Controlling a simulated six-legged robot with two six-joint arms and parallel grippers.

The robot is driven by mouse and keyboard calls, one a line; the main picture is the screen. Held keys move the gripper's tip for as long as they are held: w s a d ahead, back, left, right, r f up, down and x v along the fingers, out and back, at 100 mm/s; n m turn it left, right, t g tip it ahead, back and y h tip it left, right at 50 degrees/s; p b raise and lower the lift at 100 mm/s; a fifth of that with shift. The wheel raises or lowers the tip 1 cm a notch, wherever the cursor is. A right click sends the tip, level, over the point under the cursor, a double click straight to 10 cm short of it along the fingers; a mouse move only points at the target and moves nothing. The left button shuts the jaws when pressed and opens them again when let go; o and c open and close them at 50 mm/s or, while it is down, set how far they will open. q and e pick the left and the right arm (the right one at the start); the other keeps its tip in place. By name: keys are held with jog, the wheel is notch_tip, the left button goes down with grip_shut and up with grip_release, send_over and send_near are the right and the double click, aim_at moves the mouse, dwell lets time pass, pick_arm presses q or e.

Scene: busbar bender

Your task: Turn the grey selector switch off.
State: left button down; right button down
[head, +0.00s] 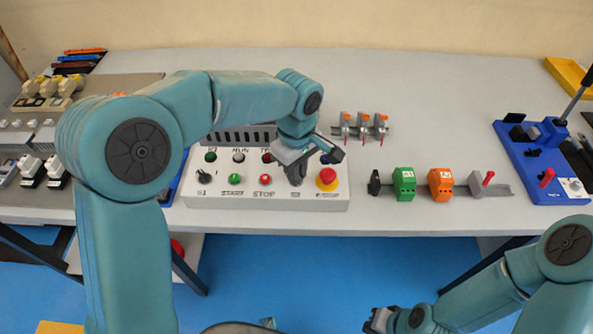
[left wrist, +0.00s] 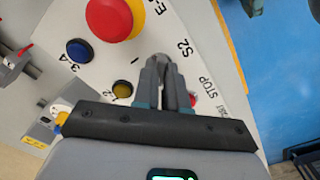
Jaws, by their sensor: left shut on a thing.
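The grey selector switch (left wrist: 160,58) sits on the white control panel (head: 310,201), beside the printed label S2, between the red STOP button and the red emergency-stop button. My left gripper (head: 296,174) reaches down onto it from above. In the left wrist view my left gripper (left wrist: 164,70) is shut on the switch's knob, and its fingers hide most of the knob, so its angle cannot be told. In the head view the gripper covers the switch. My right gripper (head: 378,321) is low at the bottom edge, away from the table, and its jaws are unclear.
The red emergency-stop button (head: 327,179) is close on the right of my left gripper. The red STOP button (head: 266,179), green START button (head: 235,178) and black selector S1 (head: 204,176) lie left. Terminal blocks (head: 404,184) stand right of the panel.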

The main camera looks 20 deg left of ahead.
pick_arm(q)
jog(key=shift+w+a, duration=0.1)
dwell(0.4)
jog(key=c, duration=1.2)
grip_release()
jog(key=shift+r, duration=0.1)
notch_tip(320, 180, up, 16)
jog(key=shift+r+p, duration=0.1)
jog(key=shift+p, duration=1)
